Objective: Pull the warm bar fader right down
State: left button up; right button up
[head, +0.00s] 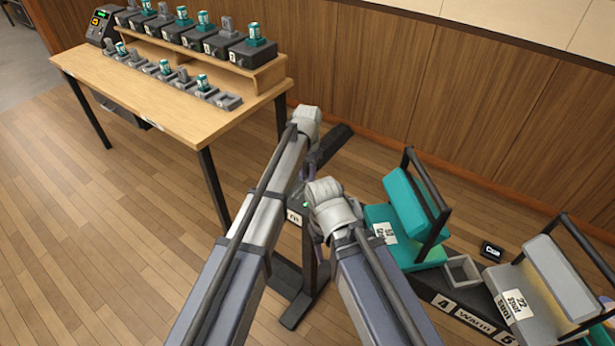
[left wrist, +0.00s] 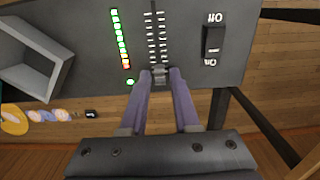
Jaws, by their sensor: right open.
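In the left wrist view a dark panel (left wrist: 90,85) carries a fader slot (left wrist: 155,18) with white scale marks beside it. The small dark fader knob (left wrist: 160,72) sits at the slot end nearest my gripper. Whether this is the warm bar fader cannot be read in this view. In the head view my arms hide most of the panel; a partly covered white label (head: 293,216) shows beside them. My right gripper (head: 320,222) is low beside the left arm, its fingers mostly hidden.
A lit level bar (left wrist: 120,40) and an Off/On rocker switch (left wrist: 213,40) flank the slot; a grey open tray (left wrist: 35,55) is left. A wooden desk (head: 150,100) stands at the back left. Teal (head: 410,200) and grey (head: 560,275) units stand right. Floor at lower left is clear.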

pick_arm(q)
grip_shut()
dwell(1.1)
